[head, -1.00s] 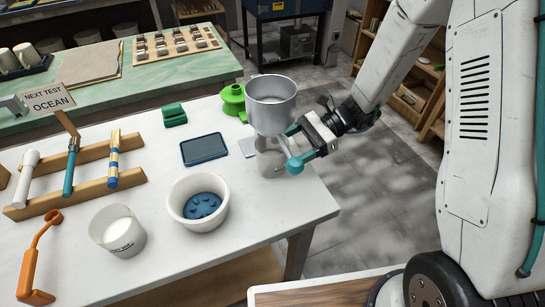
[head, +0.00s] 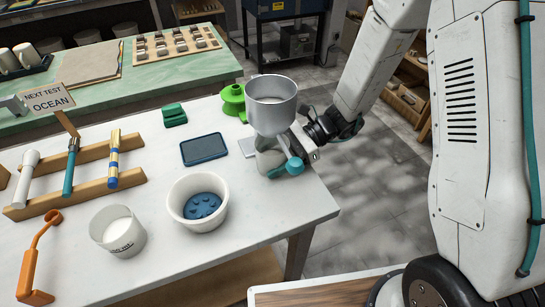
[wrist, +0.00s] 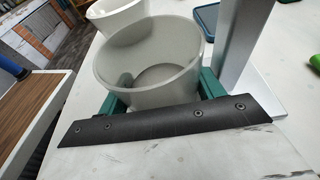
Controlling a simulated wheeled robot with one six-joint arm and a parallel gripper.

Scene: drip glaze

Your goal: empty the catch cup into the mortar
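The catch cup (head: 268,161), a pale translucent cup, stands on the white table below the metal hopper (head: 272,115). The wrist view shows the cup (wrist: 150,85) upright from above, with a greyish bottom; its contents are unclear. My gripper (head: 285,165) is low at the cup, its teal fingers wide apart on either side of the cup in the wrist view (wrist: 165,92). Contact on both sides is not clear. The mortar, a thick white bowl (head: 176,207) with blue material at its bottom, stands front left of the cup; part of a white bowl shows behind the cup in the wrist view (wrist: 112,14).
A beaker with white contents (head: 117,233) stands left of the mortar. A dark blue tray (head: 204,150), a green block (head: 174,115) and a green funnel-like piece (head: 233,98) lie behind. The hopper overhangs the cup. The table's right edge is close.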

